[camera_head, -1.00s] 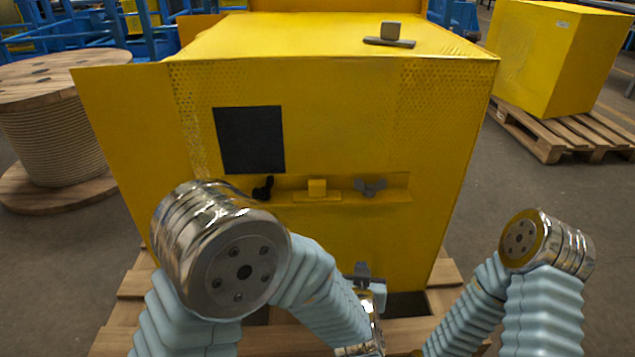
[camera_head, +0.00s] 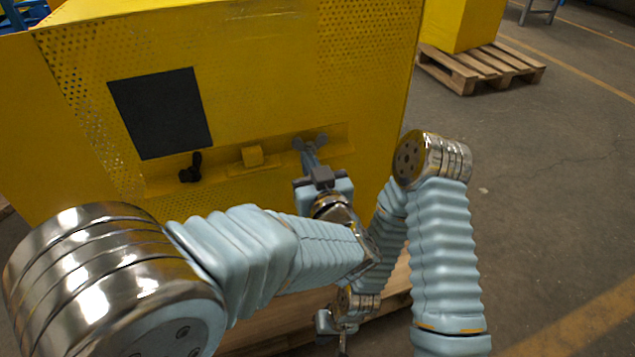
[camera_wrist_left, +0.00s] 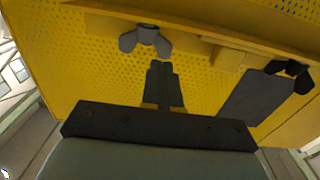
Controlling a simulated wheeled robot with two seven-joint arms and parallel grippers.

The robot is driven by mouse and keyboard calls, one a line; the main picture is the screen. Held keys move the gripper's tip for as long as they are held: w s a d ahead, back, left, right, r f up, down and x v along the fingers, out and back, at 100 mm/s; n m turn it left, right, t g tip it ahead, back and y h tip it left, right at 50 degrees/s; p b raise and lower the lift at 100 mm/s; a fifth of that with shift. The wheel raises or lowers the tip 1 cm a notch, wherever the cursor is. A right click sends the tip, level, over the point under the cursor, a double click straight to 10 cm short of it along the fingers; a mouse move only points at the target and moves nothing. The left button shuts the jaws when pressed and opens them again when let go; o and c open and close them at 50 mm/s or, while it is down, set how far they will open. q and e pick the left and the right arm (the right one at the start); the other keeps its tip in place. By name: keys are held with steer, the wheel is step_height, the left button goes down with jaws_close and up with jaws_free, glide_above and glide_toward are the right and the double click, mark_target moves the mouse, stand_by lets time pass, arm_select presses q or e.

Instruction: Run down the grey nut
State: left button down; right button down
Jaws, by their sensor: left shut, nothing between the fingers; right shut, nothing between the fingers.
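The grey nut (camera_head: 310,142) is a wing nut at the right end of the ledge on the yellow housing's front. It also shows in the left wrist view (camera_wrist_left: 146,40), with two rounded wings. My left gripper (camera_head: 309,160) is shut and empty, its fingertips just below the grey nut in the head view. In the left wrist view the closed fingers (camera_wrist_left: 161,68) point at the nut, with a small gap in the picture; contact cannot be judged. My right gripper (camera_head: 331,325) is low at the bottom of the head view, shut and away from the housing.
A black wing nut (camera_head: 190,168) and a yellow block (camera_head: 252,156) sit along the same ledge (camera_head: 225,172), left of the grey nut. A black square panel (camera_head: 160,112) is above them. A wooden pallet (camera_head: 480,68) stands behind on the right. The floor to the right is clear.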

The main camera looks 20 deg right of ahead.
mark_target(300, 143)
arm_select(q)
steer(key=shift+w, duration=1.95)
arm_select(e)
steer(key=shift+f, duration=0.15)
steer(key=shift+f, duration=0.1)
arm_select(q)
steer(key=shift+a+m+h+b, duration=0.1)
steer(key=shift+m+h+b, duration=0.2)
steer(key=shift+h+b, duration=0.1)
arm_select(e)
steer(key=shift+s+f, duration=0.1)
steer(key=shift+f, duration=0.15)
